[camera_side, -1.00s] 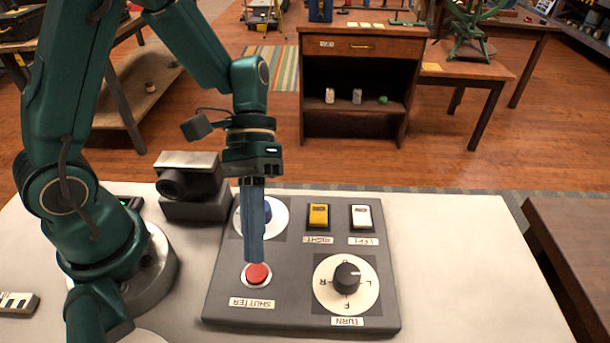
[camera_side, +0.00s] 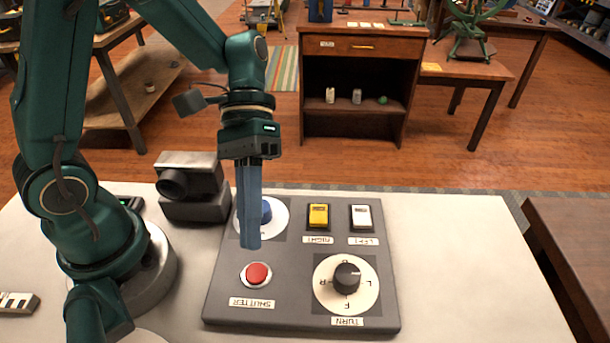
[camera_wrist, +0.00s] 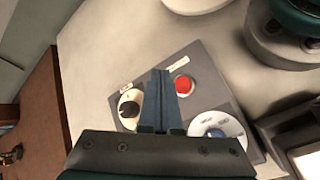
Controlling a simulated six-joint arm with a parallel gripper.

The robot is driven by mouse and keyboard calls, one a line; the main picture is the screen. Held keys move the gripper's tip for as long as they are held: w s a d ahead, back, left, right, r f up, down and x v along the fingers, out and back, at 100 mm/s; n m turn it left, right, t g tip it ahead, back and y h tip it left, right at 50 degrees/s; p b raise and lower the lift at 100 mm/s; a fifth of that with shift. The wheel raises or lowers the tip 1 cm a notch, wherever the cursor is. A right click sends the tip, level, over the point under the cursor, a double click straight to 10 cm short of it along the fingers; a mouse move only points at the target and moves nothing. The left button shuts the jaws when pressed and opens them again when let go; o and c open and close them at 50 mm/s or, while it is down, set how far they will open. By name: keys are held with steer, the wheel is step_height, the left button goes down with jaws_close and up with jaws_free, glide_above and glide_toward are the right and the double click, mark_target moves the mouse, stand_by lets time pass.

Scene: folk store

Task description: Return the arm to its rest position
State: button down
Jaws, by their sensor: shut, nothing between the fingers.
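My gripper (camera_side: 250,243) is shut and empty, pointing down above the grey control panel (camera_side: 225,300). Its fingertips are apart from the red shutter button (camera_side: 257,273), which shows just below them in the side view. In the wrist view my gripper (camera_wrist: 160,75) reaches over the panel, with the red button (camera_wrist: 183,85) to the right of its tips. The fingers partly hide a blue knob on a white disc (camera_side: 278,218); the white disc also shows in the wrist view (camera_wrist: 232,126).
The panel also holds a black turn dial (camera_side: 347,278), a yellow switch (camera_side: 318,215) and a white switch (camera_side: 361,216). A dark camera-like box (camera_side: 190,185) stands behind the panel, left of my gripper. The white table (camera_side: 470,270) is clear at right.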

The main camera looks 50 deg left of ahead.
steer(key=shift+r, duration=0.2)
steer(key=a+r+m+t+y, duration=0.1)
steer(key=a+r+t+y, duration=0.5)
steer(key=a+t, duration=0.3)
steer(key=shift+w+t+y, duration=0.15)
steer(key=shift+t+y, duration=0.45)
steer(key=shift+t, duration=0.6)
stand_by(0.4)
